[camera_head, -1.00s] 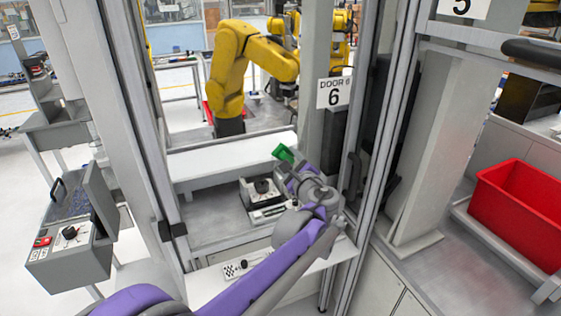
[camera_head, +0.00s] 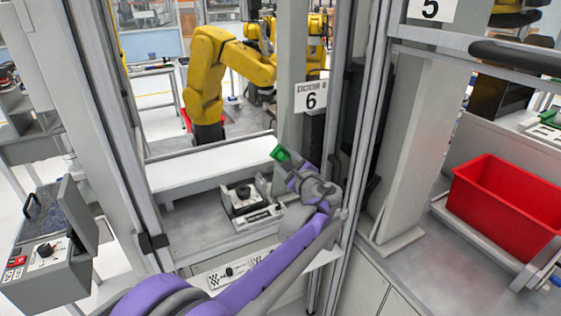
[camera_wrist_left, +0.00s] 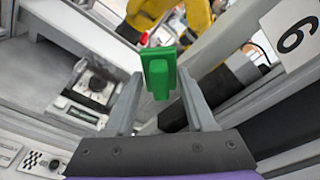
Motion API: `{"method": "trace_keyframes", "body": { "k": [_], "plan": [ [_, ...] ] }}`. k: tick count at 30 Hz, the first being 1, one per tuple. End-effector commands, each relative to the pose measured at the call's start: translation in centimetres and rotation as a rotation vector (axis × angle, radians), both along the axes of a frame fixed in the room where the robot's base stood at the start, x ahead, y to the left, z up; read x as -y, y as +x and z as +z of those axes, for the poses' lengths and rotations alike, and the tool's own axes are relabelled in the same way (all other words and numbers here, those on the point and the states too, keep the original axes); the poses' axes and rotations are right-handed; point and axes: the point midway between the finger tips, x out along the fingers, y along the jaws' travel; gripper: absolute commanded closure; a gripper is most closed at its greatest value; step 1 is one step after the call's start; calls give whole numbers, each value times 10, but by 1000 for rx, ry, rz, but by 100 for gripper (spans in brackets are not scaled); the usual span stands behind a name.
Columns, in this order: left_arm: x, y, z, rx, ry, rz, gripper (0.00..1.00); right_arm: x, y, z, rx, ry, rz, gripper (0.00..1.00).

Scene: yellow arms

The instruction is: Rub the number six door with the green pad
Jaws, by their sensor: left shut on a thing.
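My left gripper (camera_head: 287,161) is shut on the green pad (camera_head: 280,153). In the left wrist view the pad (camera_wrist_left: 158,72) sits between the two finger tips of the gripper (camera_wrist_left: 160,90). The number six door carries a white sign (camera_head: 310,96) with a black 6, on the frame up and to the right of the pad. The sign also shows at the right edge of the left wrist view (camera_wrist_left: 290,32). The pad is apart from the sign. My right gripper is not in view.
A yellow robot arm (camera_head: 207,80) stands behind the opening. A grey control box (camera_head: 50,250) is at the lower left. A black-and-white device (camera_head: 245,200) sits on the shelf below the pad. A red bin (camera_head: 508,200) and a number 5 sign (camera_head: 432,9) are at the right.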

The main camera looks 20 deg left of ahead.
Motion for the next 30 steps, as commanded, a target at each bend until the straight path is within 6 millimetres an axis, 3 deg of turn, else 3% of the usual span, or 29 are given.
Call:
{"method": "trace_keyframes", "body": {
  "k": [6, 16, 30],
  "plan": [
    [13, 15, 0, 1, 0, -1, 89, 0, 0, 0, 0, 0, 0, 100],
    [14, 15, 0, 0, 0, 0, 89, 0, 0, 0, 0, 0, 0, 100],
    [47, -13, 0, 1, 0, -2, 89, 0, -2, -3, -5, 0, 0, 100]
  ]
}}
